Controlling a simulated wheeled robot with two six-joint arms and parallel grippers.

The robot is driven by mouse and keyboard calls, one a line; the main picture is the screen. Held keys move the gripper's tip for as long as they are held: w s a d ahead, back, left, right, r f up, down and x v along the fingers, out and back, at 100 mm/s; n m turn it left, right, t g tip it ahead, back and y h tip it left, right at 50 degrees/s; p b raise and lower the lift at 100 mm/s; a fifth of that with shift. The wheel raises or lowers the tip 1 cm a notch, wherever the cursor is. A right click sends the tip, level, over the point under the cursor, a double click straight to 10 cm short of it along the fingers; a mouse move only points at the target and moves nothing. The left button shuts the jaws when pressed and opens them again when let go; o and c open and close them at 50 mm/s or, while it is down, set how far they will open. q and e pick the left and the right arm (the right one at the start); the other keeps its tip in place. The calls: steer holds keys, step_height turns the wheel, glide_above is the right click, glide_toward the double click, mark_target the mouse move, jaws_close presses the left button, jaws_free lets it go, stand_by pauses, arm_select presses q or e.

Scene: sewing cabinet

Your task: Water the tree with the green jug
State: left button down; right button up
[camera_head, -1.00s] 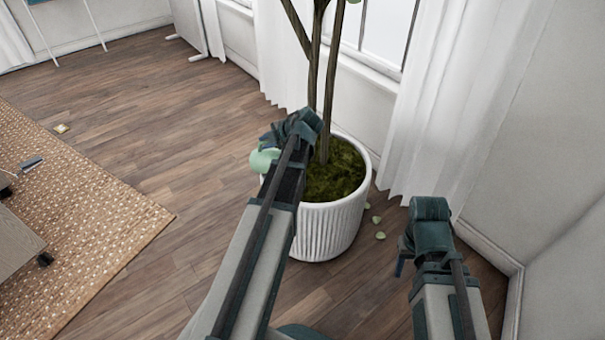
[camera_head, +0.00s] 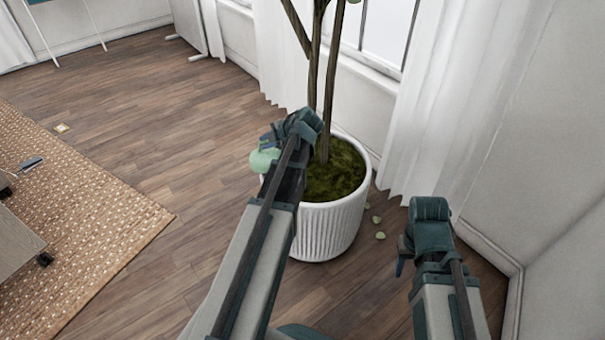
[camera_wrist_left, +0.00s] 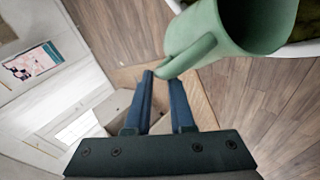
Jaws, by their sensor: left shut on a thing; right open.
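The green jug (camera_head: 263,159) is at the left rim of the white ribbed pot (camera_head: 324,232), partly hidden by my left arm. My left gripper (camera_head: 272,137) is shut on its handle. In the left wrist view the jug (camera_wrist_left: 235,28) shows its open mouth, tilted, with the handle at the fingertips of my left gripper (camera_wrist_left: 160,78). The tree (camera_head: 318,70) stands in the pot, rooted in mossy soil (camera_head: 338,175). My right gripper (camera_head: 401,258) is open and empty, right of the pot above the floor. No water is visible.
Several pale green leaves (camera_head: 379,235) lie on the floor right of the pot. White curtains (camera_head: 440,100) and a window are behind the tree. A woven rug (camera_head: 90,230) lies at left.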

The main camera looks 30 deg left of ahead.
mark_target(269, 160)
arm_select(q)
steer(key=shift+d+f, duration=0.15)
steer(key=shift+f, duration=0.1)
